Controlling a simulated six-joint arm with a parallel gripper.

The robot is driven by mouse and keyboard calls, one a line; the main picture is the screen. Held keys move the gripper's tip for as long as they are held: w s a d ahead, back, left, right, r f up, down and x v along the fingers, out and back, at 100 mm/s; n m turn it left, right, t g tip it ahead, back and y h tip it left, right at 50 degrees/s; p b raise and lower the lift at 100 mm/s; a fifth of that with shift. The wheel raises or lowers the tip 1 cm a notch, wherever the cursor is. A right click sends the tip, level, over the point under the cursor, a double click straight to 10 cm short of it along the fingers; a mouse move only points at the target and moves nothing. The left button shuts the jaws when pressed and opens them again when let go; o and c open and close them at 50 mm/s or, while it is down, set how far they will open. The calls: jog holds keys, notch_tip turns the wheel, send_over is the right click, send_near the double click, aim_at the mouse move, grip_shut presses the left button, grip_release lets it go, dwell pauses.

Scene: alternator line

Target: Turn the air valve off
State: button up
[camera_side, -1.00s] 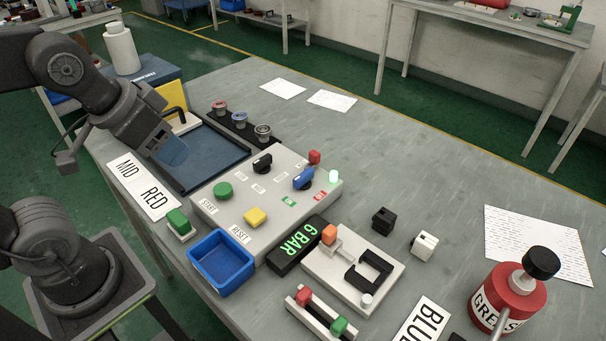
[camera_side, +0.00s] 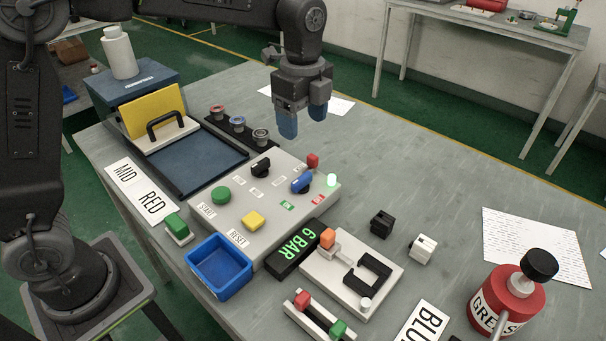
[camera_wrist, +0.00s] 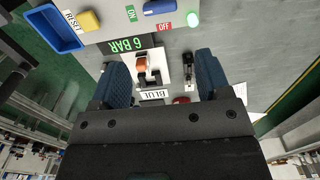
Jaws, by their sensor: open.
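The blue valve knob (camera_side: 302,183) is on the right part of the grey control panel (camera_side: 232,237), between a green ON label (camera_side: 288,206) and a red OFF label (camera_side: 318,199). I cannot tell for sure which label it points to. The knob also shows at the top edge of the wrist view (camera_wrist: 158,6), partly cut off. My gripper (camera_side: 303,116) is raised beyond the knob in the side view, fingers pointing down, open and empty. The display (camera_side: 295,247) reads 6 BAR in green.
A black knob (camera_side: 261,167), green button (camera_side: 221,196) and yellow button (camera_side: 254,220) share the panel. A white fixture (camera_side: 345,285) stands in front.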

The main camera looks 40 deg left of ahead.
aim_at(303, 178)
notch_tip(303, 178, down, 14)
jog(key=shift+r, duration=0.1)
dwell(0.4)
jog(key=shift+c, duration=0.3)
jog(key=c, duration=0.6)
